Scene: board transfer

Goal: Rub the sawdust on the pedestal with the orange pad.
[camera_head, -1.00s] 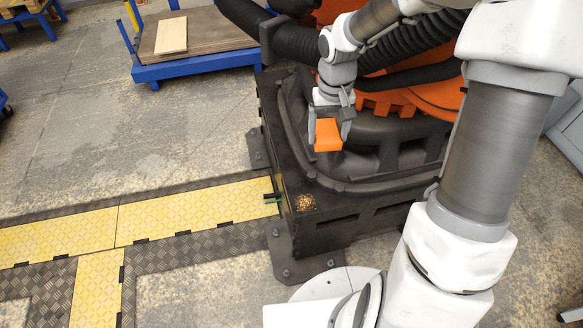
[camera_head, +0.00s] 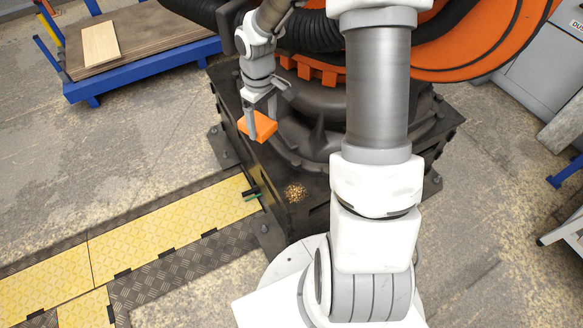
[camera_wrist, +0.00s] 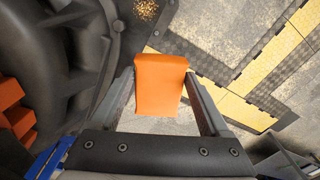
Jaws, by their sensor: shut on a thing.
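The orange pad (camera_head: 260,125) is held between the fingers of my gripper (camera_head: 262,113), above the black pedestal (camera_head: 283,214) near its left edge. In the wrist view the pad (camera_wrist: 160,86) sits between both fingers of my gripper (camera_wrist: 157,90). The sawdust (camera_head: 295,193) is a small tan patch on the pedestal's top near its front corner. It also shows at the top of the wrist view (camera_wrist: 146,9). The pad is apart from the sawdust, farther back and to the left of it in the head view.
A large orange and black machine (camera_head: 455,45) stands on the pedestal with black hoses behind my arm. A blue cart (camera_head: 150,66) with a pale board (camera_head: 101,44) is at the back left. Yellow floor plates (camera_head: 165,228) run along the left. A grey cabinet (camera_head: 535,65) is at the right.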

